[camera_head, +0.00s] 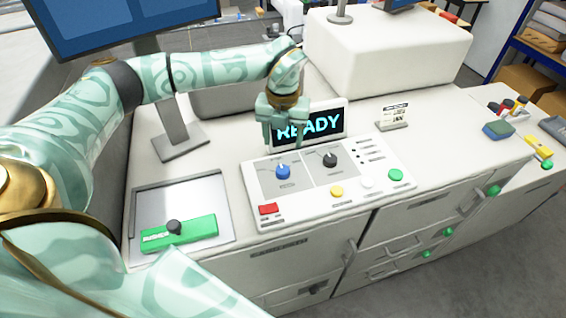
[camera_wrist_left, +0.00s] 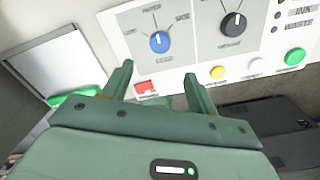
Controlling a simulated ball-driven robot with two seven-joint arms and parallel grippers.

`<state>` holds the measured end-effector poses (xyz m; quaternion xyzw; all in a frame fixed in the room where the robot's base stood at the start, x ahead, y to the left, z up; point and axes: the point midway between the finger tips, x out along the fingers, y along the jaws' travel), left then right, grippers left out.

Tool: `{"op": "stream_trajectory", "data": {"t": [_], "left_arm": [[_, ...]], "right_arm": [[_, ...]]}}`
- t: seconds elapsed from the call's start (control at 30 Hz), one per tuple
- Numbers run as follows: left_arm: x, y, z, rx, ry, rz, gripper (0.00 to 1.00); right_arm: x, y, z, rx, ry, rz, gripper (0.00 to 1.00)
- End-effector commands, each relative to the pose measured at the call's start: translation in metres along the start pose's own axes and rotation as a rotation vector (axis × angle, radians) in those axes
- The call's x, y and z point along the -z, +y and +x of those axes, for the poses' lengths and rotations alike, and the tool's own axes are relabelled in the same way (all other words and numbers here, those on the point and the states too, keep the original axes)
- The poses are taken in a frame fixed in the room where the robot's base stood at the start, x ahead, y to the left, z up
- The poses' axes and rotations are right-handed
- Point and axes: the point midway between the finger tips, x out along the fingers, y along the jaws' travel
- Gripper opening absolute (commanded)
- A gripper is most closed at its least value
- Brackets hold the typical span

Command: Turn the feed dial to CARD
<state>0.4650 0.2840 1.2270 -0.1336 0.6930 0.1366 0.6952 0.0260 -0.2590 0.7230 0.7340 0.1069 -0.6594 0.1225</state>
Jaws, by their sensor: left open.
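The control panel (camera_head: 250,197) lies on the machine's white top. It has a blue dial (camera_head: 283,172) on its left and a black dial (camera_head: 330,159) to the right. The blue dial, with small labels around it, also shows in the left wrist view (camera_wrist_left: 159,42); its white mark points roughly to the upper middle label. My right gripper is out of view.
A lit READY display (camera_head: 322,124) stands behind the panel, close to my left gripper. Red (camera_head: 268,209), yellow (camera_head: 337,192), white and green buttons line the panel's front. A green block with a black knob (camera_head: 175,228) sits on a metal plate at left.

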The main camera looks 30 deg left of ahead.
Motion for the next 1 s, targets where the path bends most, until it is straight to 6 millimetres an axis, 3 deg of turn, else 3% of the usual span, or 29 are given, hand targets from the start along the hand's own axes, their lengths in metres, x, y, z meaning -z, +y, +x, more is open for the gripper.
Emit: {"op": "stream_trajectory", "data": {"t": [0.2,0.4,0.6,0.87,1.0], "left_arm": [[0.001,0.0,0.056,-0.001,0.005,-0.001,0.59],[0.001,-0.001,0.092,0.001,0.003,0.0,0.59],[0.0,0.0,0.107,0.001,0.001,0.0,0.59],[0.0,-0.001,0.108,0.002,0.0,0.0,0.59],[0.0,-0.001,0.108,0.002,0.001,0.0,0.2]], "right_arm": [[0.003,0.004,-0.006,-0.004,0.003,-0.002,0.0],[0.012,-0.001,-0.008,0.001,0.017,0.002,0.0],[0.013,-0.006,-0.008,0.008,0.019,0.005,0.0],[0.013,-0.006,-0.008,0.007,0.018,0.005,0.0],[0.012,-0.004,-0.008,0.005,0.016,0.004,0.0]]}}
